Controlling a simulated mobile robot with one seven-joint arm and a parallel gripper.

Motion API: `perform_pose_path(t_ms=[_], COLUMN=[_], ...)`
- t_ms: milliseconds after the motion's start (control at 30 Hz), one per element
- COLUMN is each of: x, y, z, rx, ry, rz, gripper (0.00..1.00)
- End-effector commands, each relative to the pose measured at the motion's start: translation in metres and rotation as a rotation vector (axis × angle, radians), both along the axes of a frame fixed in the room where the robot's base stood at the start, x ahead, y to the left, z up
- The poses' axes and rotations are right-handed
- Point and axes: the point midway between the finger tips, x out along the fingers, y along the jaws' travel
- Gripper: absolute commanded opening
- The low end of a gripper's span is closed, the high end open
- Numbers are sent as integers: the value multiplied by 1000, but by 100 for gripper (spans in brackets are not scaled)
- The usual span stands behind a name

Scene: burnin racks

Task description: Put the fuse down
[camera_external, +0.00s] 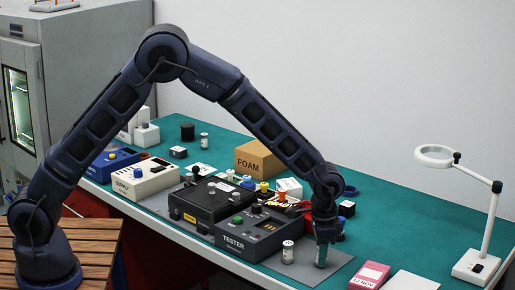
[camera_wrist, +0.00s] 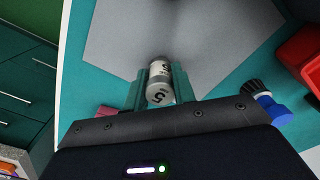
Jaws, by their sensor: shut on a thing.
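My gripper (camera_external: 321,256) points down over the grey mat (camera_external: 334,272) at the front of the green bench, right of the tester. In the wrist view its teal fingers (camera_wrist: 158,92) are shut on a small pale cylindrical fuse (camera_wrist: 159,72) marked with a 5. Its lower end is low over the grey mat (camera_wrist: 112,38); I cannot tell whether it touches. A similar small white cylinder (camera_external: 288,251) stands upright on the mat just left of my gripper.
The tester (camera_external: 258,236) stands close left, with a black case (camera_external: 205,203) behind it. A pink box (camera_external: 369,275) lies to the right, near a white sheet. A magnifier lamp (camera_external: 482,228) stands far right. A red bin (camera_wrist: 300,62) shows in the wrist view.

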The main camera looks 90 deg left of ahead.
Motion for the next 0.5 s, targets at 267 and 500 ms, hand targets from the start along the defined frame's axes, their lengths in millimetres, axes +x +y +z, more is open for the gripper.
perform_pose_path(t_ms=[267,500], x=[0,0], y=[0,0], z=[-2,-2], rx=[0,0], ry=[0,0], rz=[0,0], gripper=[48,48])
